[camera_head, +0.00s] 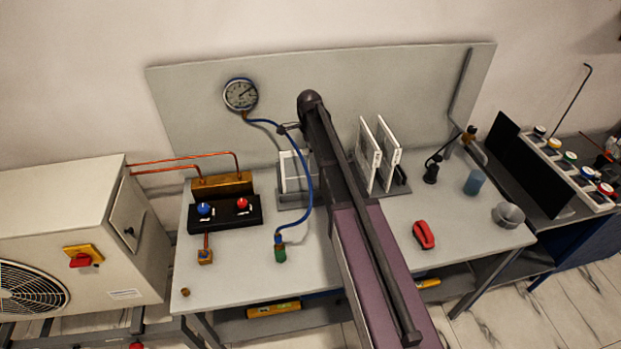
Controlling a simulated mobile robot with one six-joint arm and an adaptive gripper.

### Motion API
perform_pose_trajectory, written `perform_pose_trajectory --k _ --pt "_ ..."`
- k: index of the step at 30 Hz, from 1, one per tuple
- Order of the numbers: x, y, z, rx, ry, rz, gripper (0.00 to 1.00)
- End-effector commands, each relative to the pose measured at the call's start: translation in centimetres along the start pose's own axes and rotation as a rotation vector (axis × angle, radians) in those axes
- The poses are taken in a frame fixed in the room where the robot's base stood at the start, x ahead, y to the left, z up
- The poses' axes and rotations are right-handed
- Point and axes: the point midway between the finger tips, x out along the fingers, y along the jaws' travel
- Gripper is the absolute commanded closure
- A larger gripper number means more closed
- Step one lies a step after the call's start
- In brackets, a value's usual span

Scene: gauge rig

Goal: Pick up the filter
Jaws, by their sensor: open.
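I cannot tell for sure which thing is the filter. White-framed flat panels (367,156) stand upright and slightly tilted in a grey slotted holder (401,188) right of my arm. Another white panel (294,172) stands in a similar holder left of my arm, partly behind the blue hose. My arm crosses the middle of the view from the bottom edge up to a dark rounded joint before the back panel. I cannot make out my gripper's fingers, and nothing is seen held. My arm hides the middle of the bench.
A pressure gauge (240,94) hangs on the back panel, its blue hose (308,190) looping to a green fitting (280,252). A valve block (230,213) stands left. A red tool (424,235), blue cylinder (474,182) and grey cup (508,215) stand right. The bench's front left is mostly clear.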

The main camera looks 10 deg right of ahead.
Motion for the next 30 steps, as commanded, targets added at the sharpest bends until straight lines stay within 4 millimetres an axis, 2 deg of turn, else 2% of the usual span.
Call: perform_pose_trajectory --k 20,21,26,30 --pt "0.33 0.0 -0.04 0.0 0.0 0.0 0.49" --pt "0.33 0.0 -0.03 0.0 0.0 0.0 0.52" --pt "0.33 0.0 -0.04 0.0 0.0 0.0 0.99" --pt "0.34 0.0 -0.05 0.001 0.0 0.0 1.0"
